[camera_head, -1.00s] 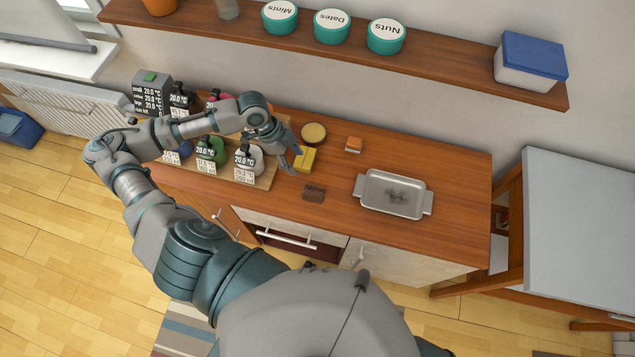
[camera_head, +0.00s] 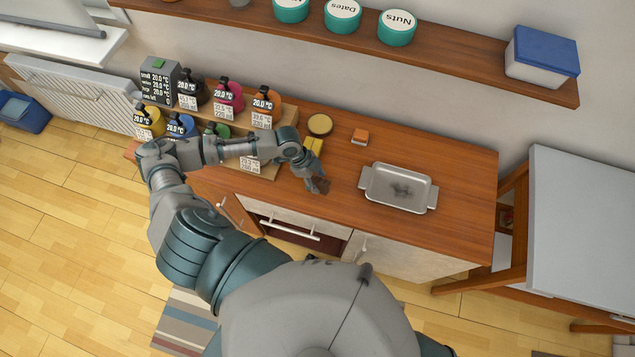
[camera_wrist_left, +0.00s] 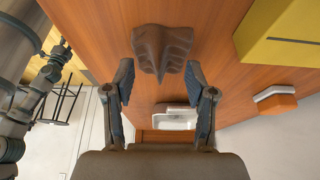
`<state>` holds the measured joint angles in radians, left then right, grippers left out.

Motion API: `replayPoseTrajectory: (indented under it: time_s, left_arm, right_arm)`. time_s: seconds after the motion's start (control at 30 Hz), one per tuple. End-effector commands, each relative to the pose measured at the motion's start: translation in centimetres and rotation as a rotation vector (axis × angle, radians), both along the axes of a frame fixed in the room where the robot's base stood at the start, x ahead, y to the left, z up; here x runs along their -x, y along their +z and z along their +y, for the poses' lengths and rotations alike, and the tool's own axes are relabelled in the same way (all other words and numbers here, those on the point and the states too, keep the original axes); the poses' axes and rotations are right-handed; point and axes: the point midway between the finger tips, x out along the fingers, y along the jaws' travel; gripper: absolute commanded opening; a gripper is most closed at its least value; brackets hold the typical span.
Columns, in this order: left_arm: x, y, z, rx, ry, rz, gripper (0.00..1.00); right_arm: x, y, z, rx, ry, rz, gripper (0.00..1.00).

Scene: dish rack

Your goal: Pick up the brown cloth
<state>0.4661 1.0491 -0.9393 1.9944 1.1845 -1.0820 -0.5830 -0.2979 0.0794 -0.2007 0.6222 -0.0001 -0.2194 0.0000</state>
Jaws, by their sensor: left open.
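The brown cloth (camera_head: 321,186) lies on the wooden counter, partly hidden by my left gripper (camera_head: 316,180) in the head view. In the left wrist view the cloth (camera_wrist_left: 163,50) is dark brown and ridged, lying just beyond and between the two fingertips of my left gripper (camera_wrist_left: 160,75). The fingers are apart, one on each side, with nothing between them. I cannot tell whether they touch the cloth. My right gripper is not in view.
A yellow block (camera_head: 313,145) and a round yellow-topped item (camera_head: 320,124) are behind the gripper. An orange-and-white block (camera_head: 360,136) is further right. A metal tray (camera_head: 398,190) stands right of the cloth. Several labelled bottles (camera_head: 228,94) stand left. Counter between cloth and tray is clear.

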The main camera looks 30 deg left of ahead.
Motion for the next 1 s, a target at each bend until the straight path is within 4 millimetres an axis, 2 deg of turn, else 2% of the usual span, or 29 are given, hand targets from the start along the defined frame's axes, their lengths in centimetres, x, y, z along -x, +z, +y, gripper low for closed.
replayPoseTrajectory:
  time_s: [0.1,0.27,0.4,0.5,0.87,1.0]
  left_arm:
    - [-0.11,-0.82,-0.41,-0.001,-0.001,-0.001,0.56]
    - [-0.09,-0.78,-0.37,-0.001,-0.001,-0.001,0.56]
    - [-0.08,-0.79,-0.31,-0.001,-0.001,-0.001,0.21]
    - [-0.07,-0.83,-0.25,-0.001,0.000,0.000,0.00]
    - [0.04,-0.96,-0.21,-0.003,0.000,0.004,0.00]
    - [0.01,-0.36,-0.18,-0.003,0.000,0.004,0.00]
  right_arm:
    - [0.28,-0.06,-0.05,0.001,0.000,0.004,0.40]
    - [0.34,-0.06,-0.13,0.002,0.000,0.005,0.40]
    - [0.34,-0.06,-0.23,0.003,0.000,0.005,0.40]
    - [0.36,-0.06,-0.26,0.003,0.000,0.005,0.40]
    - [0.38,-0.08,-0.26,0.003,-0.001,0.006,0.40]
    - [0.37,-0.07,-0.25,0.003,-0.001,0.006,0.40]
